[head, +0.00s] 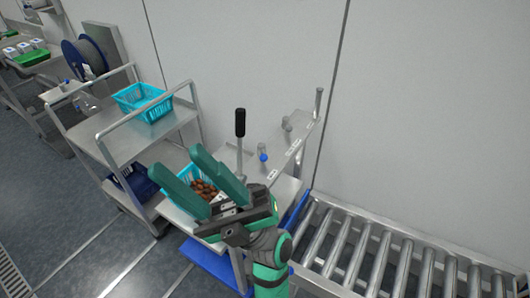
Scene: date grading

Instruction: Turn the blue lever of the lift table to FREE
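My gripper (177,161) is in the lower middle, with its two teal fingers spread apart and nothing visible between their tips. It hangs in front of the lift table (284,190) and hides part of it. A small blue part (264,157), apparently the end of the blue lever, shows on the table's back right side, to the right of and apart from the fingers. Small white labels with dark marks (273,174) run along the rail there; their words are too small to read. The lever's exact angle cannot be told.
A black-handled upright lever (240,122) stands just behind my fingers. A turquoise basket of dates (171,178) is partly hidden by my gripper. A roller conveyor (380,260) lies right, a steel cart (90,138) with a turquoise basket (128,101) left. A wall is behind.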

